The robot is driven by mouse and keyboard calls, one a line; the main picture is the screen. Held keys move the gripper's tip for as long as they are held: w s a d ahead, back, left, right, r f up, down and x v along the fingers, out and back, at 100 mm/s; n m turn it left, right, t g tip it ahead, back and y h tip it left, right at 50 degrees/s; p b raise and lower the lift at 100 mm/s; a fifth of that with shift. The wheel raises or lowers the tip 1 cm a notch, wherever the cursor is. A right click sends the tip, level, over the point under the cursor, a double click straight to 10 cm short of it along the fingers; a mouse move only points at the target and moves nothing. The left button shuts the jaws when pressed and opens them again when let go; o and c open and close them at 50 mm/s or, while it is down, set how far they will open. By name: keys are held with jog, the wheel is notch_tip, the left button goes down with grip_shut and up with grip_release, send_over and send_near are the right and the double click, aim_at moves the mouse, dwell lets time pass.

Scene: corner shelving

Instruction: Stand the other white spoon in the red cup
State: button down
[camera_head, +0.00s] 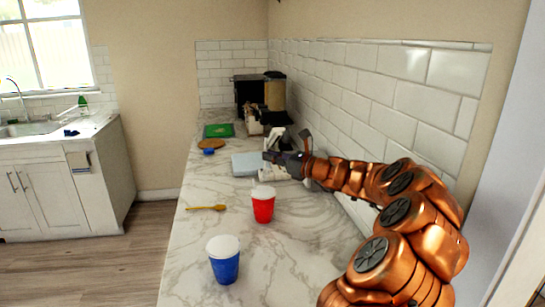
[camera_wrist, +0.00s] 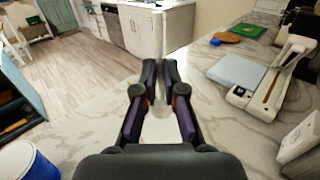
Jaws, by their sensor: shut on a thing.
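The red cup (camera_head: 263,207), with a white top, stands upright on the marble counter in the head view. My gripper (camera_head: 272,157) is above and beyond the cup, apart from it. In the wrist view my gripper (camera_wrist: 163,75) is closed on a thin, pale upright thing, which looks like the white spoon (camera_wrist: 157,35); its lower part shows blurred between the fingers. The spoon is not clear in the head view. I cannot see the red cup in the wrist view. No second white spoon is clearly visible.
A blue cup (camera_head: 223,264) stands nearer; it also shows in the wrist view (camera_wrist: 38,170). A yellow spoon (camera_head: 207,207) lies left of the red cup. A pale blue board (camera_head: 243,164), a green board (camera_head: 218,130) and appliances (camera_head: 252,92) are farther back. A tiled wall bounds the right.

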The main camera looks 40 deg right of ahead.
jog(key=shift+f+b, duration=1.95)
jog(key=shift+f, duration=2.75)
jog(key=c, duration=1.2)
grip_release()
notch_tip(320, 180, up, 10)
